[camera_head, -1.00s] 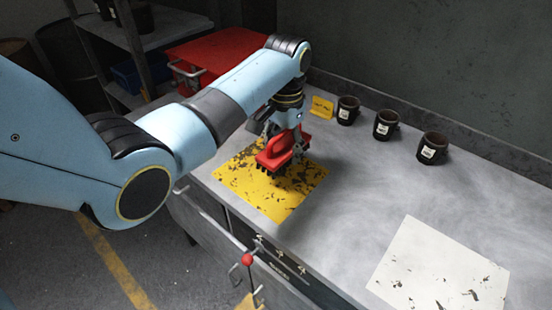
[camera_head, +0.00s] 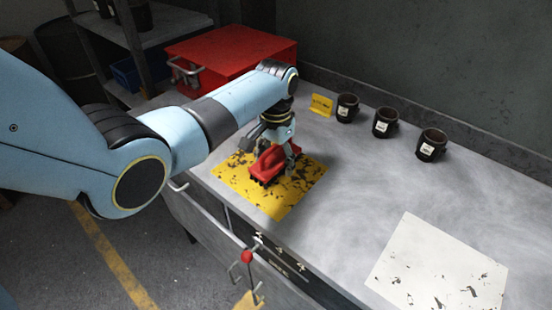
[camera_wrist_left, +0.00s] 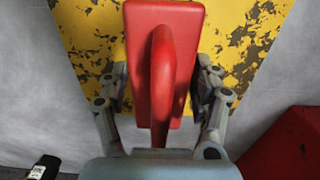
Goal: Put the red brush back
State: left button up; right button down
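The red brush (camera_head: 267,163) has an arched handle and dark bristles. It is over the worn yellow mat (camera_head: 282,205) on the grey bench, very low; I cannot tell whether the bristles touch the mat. My left gripper (camera_head: 274,152) points down from above, its fingers on either side of the brush body. In the left wrist view, the brush (camera_wrist_left: 162,75) lies between the two fingers (camera_wrist_left: 162,92), which sit close against its long sides. The fingertips are partly hidden there. My right gripper is not in view.
A red box (camera_head: 230,58) is behind my left arm. A white worn sheet (camera_head: 437,268) lies at the right. The bench between is clear.

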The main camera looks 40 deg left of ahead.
pick_arm(q)
jog(key=shift+o, duration=0.6)
jog(key=shift+r, duration=0.35)
notch_tip(320, 180, up, 12)
jog(key=shift+f+p, duration=0.2)
jog(key=shift+p, duration=0.15)
